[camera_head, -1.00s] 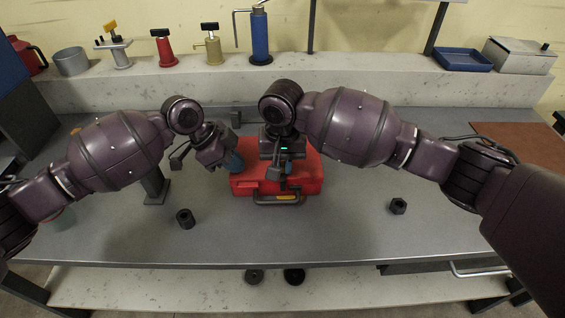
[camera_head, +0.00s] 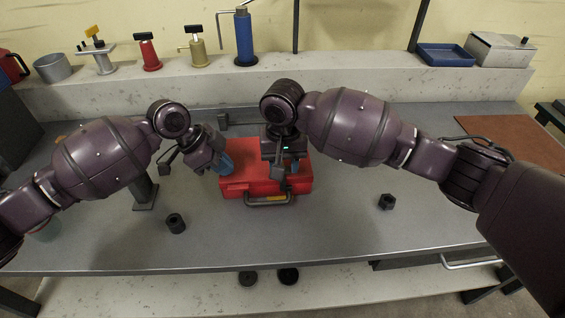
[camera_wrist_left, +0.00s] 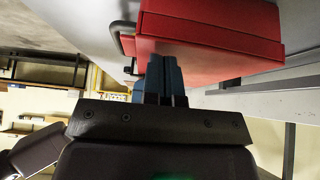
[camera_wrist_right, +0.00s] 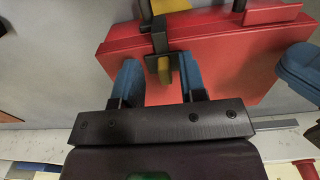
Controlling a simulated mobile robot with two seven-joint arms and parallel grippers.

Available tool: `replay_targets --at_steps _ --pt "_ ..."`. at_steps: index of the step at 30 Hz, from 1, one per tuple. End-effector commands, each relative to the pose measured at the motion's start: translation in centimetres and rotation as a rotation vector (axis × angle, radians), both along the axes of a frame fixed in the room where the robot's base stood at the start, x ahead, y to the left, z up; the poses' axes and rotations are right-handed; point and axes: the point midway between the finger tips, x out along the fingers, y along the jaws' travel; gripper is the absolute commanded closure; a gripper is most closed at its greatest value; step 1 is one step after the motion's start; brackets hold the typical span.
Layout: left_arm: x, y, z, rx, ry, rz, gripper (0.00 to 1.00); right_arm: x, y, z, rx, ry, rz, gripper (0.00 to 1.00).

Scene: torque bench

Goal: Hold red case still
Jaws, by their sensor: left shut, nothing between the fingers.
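The red case (camera_head: 240,184) lies flat on the grey bench, its dark handle (camera_head: 268,201) towards me. My left gripper (camera_head: 222,165) is at the case's left end in the head view. In the left wrist view its blue fingers (camera_wrist_left: 160,78) are pressed together beside the red case (camera_wrist_left: 215,35), with nothing between them. I cannot tell whether they touch it. In the right wrist view my right gripper (camera_wrist_right: 160,80) has its fingers spread over the red case (camera_wrist_right: 235,55). A black and yellow fitting (camera_wrist_right: 160,45) shows between them.
Dark hex pieces (camera_head: 176,223) and (camera_head: 387,202) stand on the bench left and right of the case. A dark post (camera_head: 146,190) stands near my left arm. The back shelf holds several tools and a blue tray (camera_head: 446,55). The front bench is mostly clear.

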Motion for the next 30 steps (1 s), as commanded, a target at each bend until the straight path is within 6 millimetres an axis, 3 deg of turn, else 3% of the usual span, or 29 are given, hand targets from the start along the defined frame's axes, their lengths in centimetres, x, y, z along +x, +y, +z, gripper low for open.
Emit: replay_targets --at_steps 1,11,24,30 --pt "-0.2 0.3 -0.9 0.011 0.012 0.003 1.0 0.0 0.0 -0.2 0.001 0.002 0.001 0.62" --pt "-0.1 0.4 -0.9 0.012 0.012 0.004 1.0 0.0 0.1 1.0 0.001 0.0 0.001 0.62" --pt "-0.1 0.4 -0.9 0.013 0.011 0.005 1.0 -0.1 0.1 9.0 0.002 -0.003 0.0 0.62" --pt "-0.1 0.4 -0.9 0.013 0.011 0.006 1.0 -0.1 0.0 11.2 0.002 -0.001 0.0 0.62"
